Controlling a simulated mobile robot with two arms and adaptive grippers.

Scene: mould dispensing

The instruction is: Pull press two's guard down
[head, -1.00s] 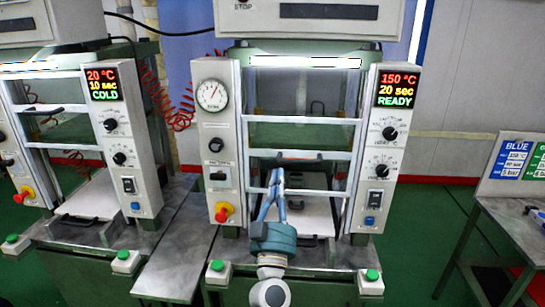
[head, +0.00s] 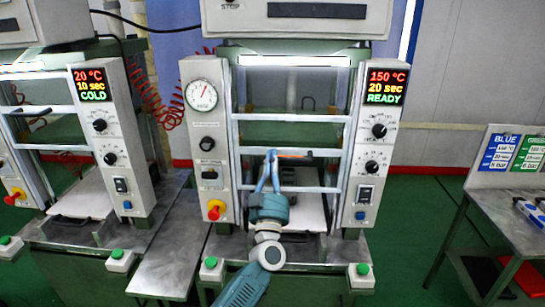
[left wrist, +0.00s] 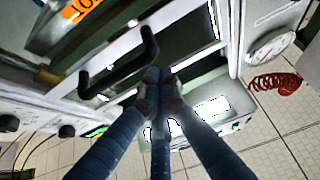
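Press two (head: 290,50) is the right-hand press in the head view, its display reading 150 °C, 20 sec, READY. Its guard (head: 290,118) is a pale barred frame with clear panels across the press front. The guard's dark handle (head: 300,154) is partly hidden by my left gripper (head: 270,154). In the left wrist view the black bar handle (left wrist: 122,67) lies just beyond and left of my blue fingertips (left wrist: 159,73). The fingertips are together with nothing seen between them; whether they touch the handle I cannot tell. My right gripper is not in view.
Another press (head: 60,120), reading COLD, stands on the left with a metal side table (head: 165,265) between. Green buttons (head: 211,263) sit at press two's front corners. A table (head: 500,230) with blue and green signs is at the right. Green floor between is clear.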

